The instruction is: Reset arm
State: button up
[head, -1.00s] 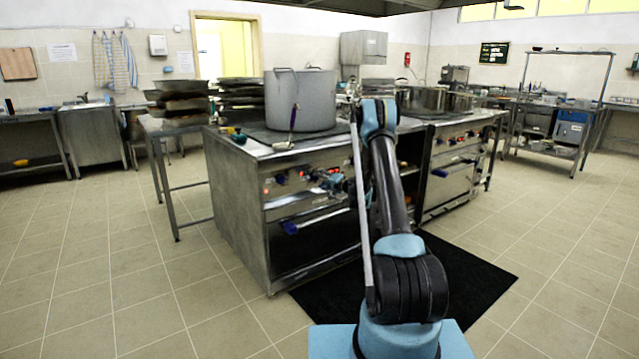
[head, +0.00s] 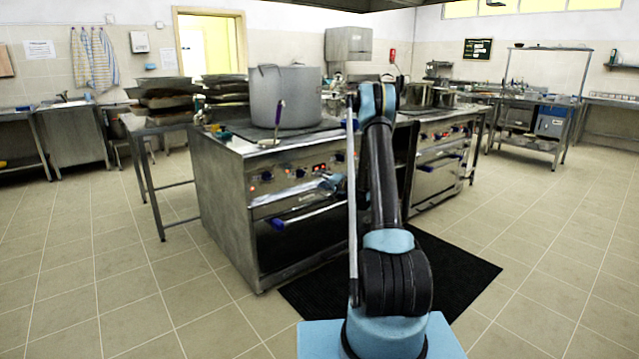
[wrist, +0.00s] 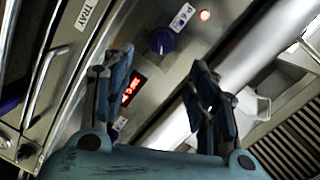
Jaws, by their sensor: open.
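My gripper (wrist: 160,98) is open in the wrist view, with its two fingers apart and nothing between them. Behind the fingers is the steel front of the range, with a blue knob (wrist: 161,41), a red lit display (wrist: 131,88) and a red lamp (wrist: 205,15). In the head view my arm rises from its base in front of the range (head: 222,205). The gripper is mostly hidden behind the arm in that view.
A large stockpot (head: 284,97) stands on the range top with a purple-handled ladle (head: 278,122) near its front. A black mat (head: 450,272) lies before the range. Stacked trays (head: 160,98) stand on a table at left. Tiled floor is free on both sides.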

jog(key=s+a+r+n+g+h, duration=0.1)
jog(key=s+a+r+n+g, duration=0.1)
jog(key=s+r, duration=0.65)
jog(key=s+a+r+n+g+h, duration=0.1)
jog(key=s+a+r+n+g, duration=0.15)
jog(key=s+r, duration=0.6)
jog(key=s+g+h, duration=0.1)
jog(key=s+g, duration=0.1)
jog(key=s, duration=1.2)
jog(key=s+d+f+g+h, duration=0.1)
jog(key=s+d+f+h, duration=0.1)
jog(key=s, duration=1.1)
jog(key=s+d+f+n+g+h, duration=0.1)
jog(key=s+d+f, duration=0.4)
jog(key=s, duration=0.7)
jog(key=s+d+f+g+h, duration=0.2)
jog(key=s+d+f+h, duration=0.1)
jog(key=s, duration=1)
jog(key=shift+s+d+f+h, duration=0.3)
jog(key=shift+d+h, duration=0.3)
jog(key=shift+d, duration=0.35)
jog(key=shift+w+f, duration=0.15)
jog(key=shift+w, duration=0.2)
